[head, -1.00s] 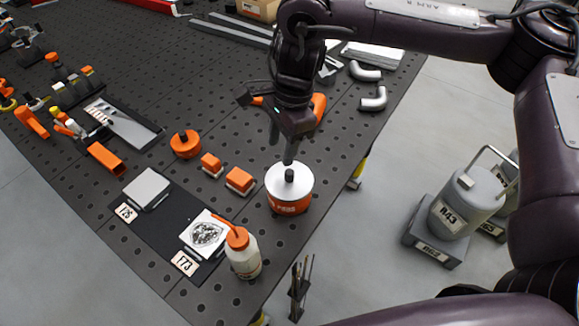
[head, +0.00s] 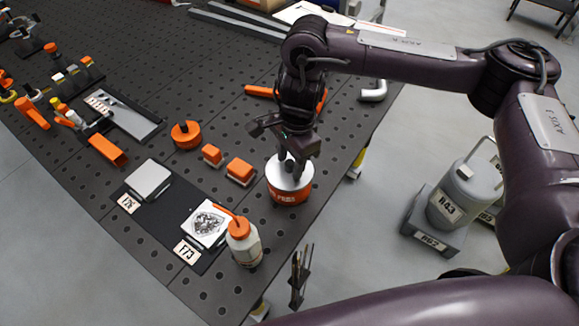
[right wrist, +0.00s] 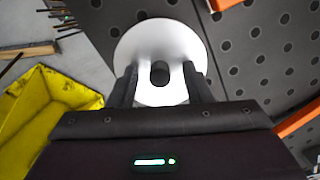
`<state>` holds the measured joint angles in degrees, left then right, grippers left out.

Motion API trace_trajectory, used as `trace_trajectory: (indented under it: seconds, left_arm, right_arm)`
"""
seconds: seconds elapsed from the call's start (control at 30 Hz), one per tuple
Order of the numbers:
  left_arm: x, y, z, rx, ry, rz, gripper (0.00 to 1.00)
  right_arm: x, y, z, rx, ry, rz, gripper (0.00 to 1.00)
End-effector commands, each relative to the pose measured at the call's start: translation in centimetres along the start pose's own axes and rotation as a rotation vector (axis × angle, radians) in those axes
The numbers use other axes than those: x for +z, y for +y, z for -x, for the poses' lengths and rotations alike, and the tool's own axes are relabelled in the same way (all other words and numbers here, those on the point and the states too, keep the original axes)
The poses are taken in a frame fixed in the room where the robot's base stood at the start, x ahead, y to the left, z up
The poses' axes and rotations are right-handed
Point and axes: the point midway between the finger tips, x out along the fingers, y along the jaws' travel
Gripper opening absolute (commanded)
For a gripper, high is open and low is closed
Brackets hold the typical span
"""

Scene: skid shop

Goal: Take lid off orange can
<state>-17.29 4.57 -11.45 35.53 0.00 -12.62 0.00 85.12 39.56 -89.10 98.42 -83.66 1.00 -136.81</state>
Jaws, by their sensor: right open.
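The orange can (head: 290,195) stands upright near the right edge of the perforated table. Its silver-white lid (head: 276,174) is on top; the lid also fills the upper middle of the right wrist view (right wrist: 160,40). A dark knob (right wrist: 160,72) rises from the lid's centre. My right gripper (head: 291,171) points down over the lid. In the right wrist view its two fingers (right wrist: 159,84) are open, one on each side of the knob, with gaps to it. My left gripper is not in view.
A white bottle with an orange cap (head: 243,242) stands close to the can at the front. Orange blocks (head: 240,171) lie to its left. A dark mat (head: 196,253) holds metal pieces. A yellow bin (right wrist: 45,110) shows below in the right wrist view.

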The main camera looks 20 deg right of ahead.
Motion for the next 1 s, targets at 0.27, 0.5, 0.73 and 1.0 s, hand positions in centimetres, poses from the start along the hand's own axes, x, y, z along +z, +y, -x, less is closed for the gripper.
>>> trace_trajectory:
  seconds: [0.27,0.5,0.73,1.0]
  left_arm:
    - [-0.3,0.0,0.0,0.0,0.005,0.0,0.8]
    - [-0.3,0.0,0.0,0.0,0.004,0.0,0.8]
    - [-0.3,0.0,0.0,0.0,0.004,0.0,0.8]
    - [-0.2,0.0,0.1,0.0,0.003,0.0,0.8]
  right_arm:
    - [0.0,0.0,0.0,-0.001,0.0,0.0,0.31]
    - [0.0,0.0,0.0,0.0,0.0,0.0,0.0]
    - [0.0,0.0,0.1,-0.001,0.0,0.0,0.0]
    - [0.2,-0.2,1.5,-0.005,0.0,0.001,0.0]
